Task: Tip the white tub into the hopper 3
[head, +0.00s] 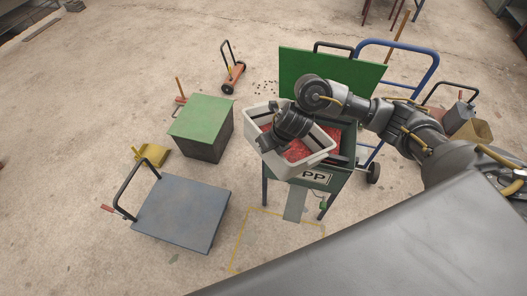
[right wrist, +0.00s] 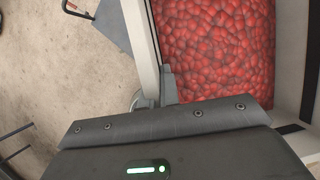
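The white tub (head: 286,168), full of red granules (head: 299,150), is over the left part of a green hopper (head: 338,183) marked PP; no number 3 is readable. I cannot tell whether the tub touches the hopper. My right gripper (head: 268,146) reaches over the tub to its near left rim. In the right wrist view the gripper's fingers (right wrist: 156,92) are either side of the tub's wall (right wrist: 139,40), closed on it. The granules (right wrist: 215,45) still fill the tub there. My left gripper is not in view.
The hopper's green lid (head: 300,72) stands open behind. A green-topped box (head: 203,118), a yellow dustpan (head: 152,155) and a grey platform cart (head: 180,212) stand left. A blue-handled trolley (head: 432,65) is behind right. Yellow lines (head: 237,250) mark clear floor in front.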

